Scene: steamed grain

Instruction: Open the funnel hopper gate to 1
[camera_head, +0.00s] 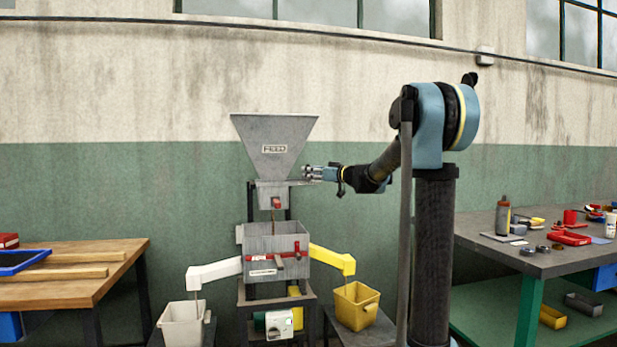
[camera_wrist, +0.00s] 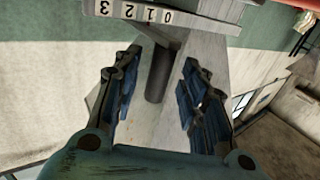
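The grey funnel hopper (camera_head: 275,130) with a FEED label stands at centre left in the head view. A scale strip (camera_wrist: 135,11) marked 3, 2, 1, 0 appears upside down at the top of the wrist view. A dark round handle (camera_wrist: 157,76) hangs below it, between my fingers. My gripper (camera_head: 308,173) is at the right of the hopper's lower neck in the head view. In the wrist view, my gripper (camera_wrist: 160,62) is open, with gaps visible on both sides of the handle. I cannot read the gate's setting.
Below the hopper is a grey box (camera_head: 275,238) with a red bar. A white chute (camera_head: 214,271) and a yellow chute (camera_head: 332,260) lead to a white bin (camera_head: 182,325) and a yellow bin (camera_head: 356,306). A wooden bench (camera_head: 85,285) and a cluttered grey table (camera_head: 545,262) stand either side.

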